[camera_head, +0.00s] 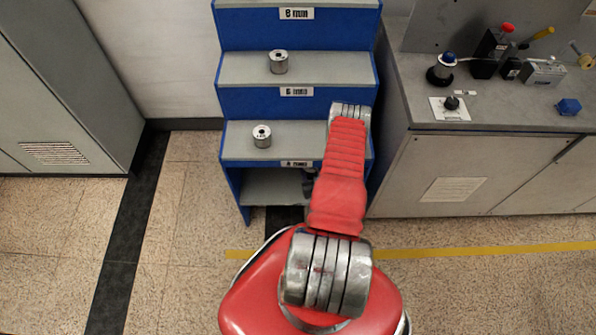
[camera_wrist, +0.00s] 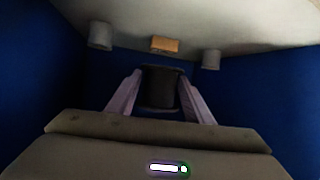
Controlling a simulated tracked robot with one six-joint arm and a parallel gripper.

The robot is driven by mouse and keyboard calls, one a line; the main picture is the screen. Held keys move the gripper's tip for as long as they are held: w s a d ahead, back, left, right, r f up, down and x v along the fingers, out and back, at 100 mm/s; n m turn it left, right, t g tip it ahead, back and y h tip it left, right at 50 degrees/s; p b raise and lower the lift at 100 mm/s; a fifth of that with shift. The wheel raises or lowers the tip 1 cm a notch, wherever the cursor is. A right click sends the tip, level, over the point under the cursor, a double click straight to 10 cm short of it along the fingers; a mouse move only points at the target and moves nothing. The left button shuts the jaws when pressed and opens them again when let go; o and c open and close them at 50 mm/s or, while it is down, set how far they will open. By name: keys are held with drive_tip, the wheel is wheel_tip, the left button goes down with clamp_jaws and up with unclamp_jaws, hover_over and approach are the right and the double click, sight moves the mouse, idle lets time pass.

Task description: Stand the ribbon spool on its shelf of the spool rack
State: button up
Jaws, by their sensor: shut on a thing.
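My gripper (camera_wrist: 160,74) is shut on a dark spool (camera_wrist: 161,88), which shows between its two pale fingers in the wrist view. I take it to be the ribbon spool. The blue spool rack (camera_head: 298,102) stands ahead in the head view, with stepped grey shelves and white labels. My red arm reaches down to the rack's right side, toward the low shelf (camera_head: 262,187). A dark shape shows there beside the arm, too hidden to make out. In the wrist view blue walls stand on both sides. Whether the spool touches a shelf cannot be told.
Metal spools stand on the middle shelf (camera_head: 278,62) and the shelf below it (camera_head: 262,136). Two grey cylinders (camera_wrist: 100,36) (camera_wrist: 211,59) and an orange block (camera_wrist: 165,44) lie beyond the held spool. A grey workbench (camera_head: 480,100) with tools stands right, a grey cabinet (camera_head: 60,90) left.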

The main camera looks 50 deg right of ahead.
sight(311, 178)
drive_tip(key=shift+s+d+f, duration=0.1)
drive_tip(key=shift+f, duration=2.8)
drive_tip(key=shift+f, duration=2.05)
drive_tip(key=shift+f, duration=0.15)
drive_tip(key=o, duration=1)
drive_tip(key=shift+r, duration=0.2)
drive_tip(key=v, duration=1.2)
drive_tip(key=shift+f, duration=0.15)
